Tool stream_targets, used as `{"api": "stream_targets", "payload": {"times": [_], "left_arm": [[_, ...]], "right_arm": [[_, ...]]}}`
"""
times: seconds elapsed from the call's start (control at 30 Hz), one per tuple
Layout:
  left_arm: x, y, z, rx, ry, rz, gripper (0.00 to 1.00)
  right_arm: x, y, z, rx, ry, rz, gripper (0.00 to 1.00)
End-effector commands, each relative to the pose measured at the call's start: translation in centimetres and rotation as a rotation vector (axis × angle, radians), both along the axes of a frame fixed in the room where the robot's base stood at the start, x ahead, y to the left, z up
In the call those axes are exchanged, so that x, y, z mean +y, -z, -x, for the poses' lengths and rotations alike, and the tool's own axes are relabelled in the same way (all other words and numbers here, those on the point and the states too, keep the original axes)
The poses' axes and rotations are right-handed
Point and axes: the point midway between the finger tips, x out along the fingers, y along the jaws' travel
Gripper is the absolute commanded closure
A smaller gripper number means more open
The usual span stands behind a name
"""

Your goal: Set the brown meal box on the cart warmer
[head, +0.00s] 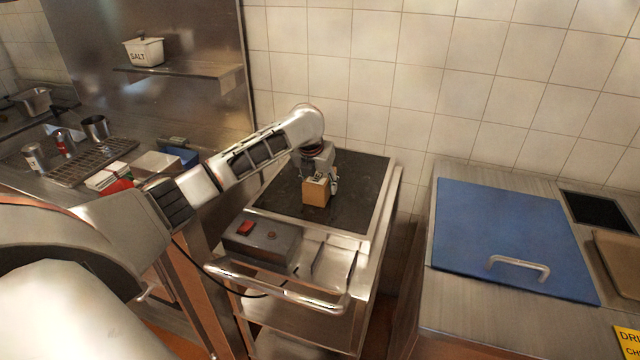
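The brown meal box (315,193) is at the dark flat top of the cart warmer (357,205), near its middle. It looks upright and appears to rest on that surface, though its underside is hard to make out. My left gripper (321,178) points down right over the box. One finger shows along the box's right side, and the other is mostly hidden. Whether the fingers press on the box or stand slightly apart from it cannot be told. My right gripper is out of view.
The cart has a control box with a red switch (246,227) and a front handle rail (290,296). A counter with a blue lid (510,235) stands to the right, across a gap. A salt tub (144,51) sits on a wall shelf. Cans and a grate crowd the left counter.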

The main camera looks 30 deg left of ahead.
Motion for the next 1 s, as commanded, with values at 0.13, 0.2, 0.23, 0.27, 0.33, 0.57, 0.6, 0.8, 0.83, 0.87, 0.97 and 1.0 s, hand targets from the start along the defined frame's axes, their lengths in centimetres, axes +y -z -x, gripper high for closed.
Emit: {"api": "stream_targets", "payload": {"times": [0.13,0.2,0.23,0.27,0.33,0.57,0.6,0.8,0.83,0.87,0.97,1.0], "left_arm": [[0.0,-0.1,-0.1,-0.002,0.0,0.0,0.83],[0.0,-0.1,0.0,-0.001,0.0,0.0,0.83],[0.0,0.0,0.0,-0.001,0.0,0.0,0.83],[0.0,0.1,0.0,0.0,0.0,0.0,0.48],[0.0,0.1,0.0,0.0,0.0,0.0,0.37],[0.0,0.1,0.0,0.0,0.0,0.0,0.37],[0.0,0.1,0.0,0.0,0.0,0.0,0.37],[0.0,-1.1,0.3,-0.003,0.0,-0.001,0.37],[-0.1,-1.5,0.4,-0.004,0.001,0.0,0.37],[-0.1,-1.9,0.6,-0.004,0.0,-0.001,0.37],[-0.3,-3.8,1.3,-0.005,0.002,-0.002,0.37],[-0.3,-4.6,1.6,-0.006,0.001,-0.003,0.37]], "right_arm": [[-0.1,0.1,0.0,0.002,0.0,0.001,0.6],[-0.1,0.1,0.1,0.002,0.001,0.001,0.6],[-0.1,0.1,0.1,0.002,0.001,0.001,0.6],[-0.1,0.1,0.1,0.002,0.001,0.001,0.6],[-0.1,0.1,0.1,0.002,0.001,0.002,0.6],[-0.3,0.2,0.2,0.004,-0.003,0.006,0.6],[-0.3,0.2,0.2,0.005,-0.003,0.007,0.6],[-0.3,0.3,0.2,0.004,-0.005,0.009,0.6],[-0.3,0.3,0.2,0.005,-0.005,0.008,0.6],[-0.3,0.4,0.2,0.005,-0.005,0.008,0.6],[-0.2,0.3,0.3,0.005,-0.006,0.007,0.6],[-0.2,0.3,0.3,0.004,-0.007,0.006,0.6]]}}
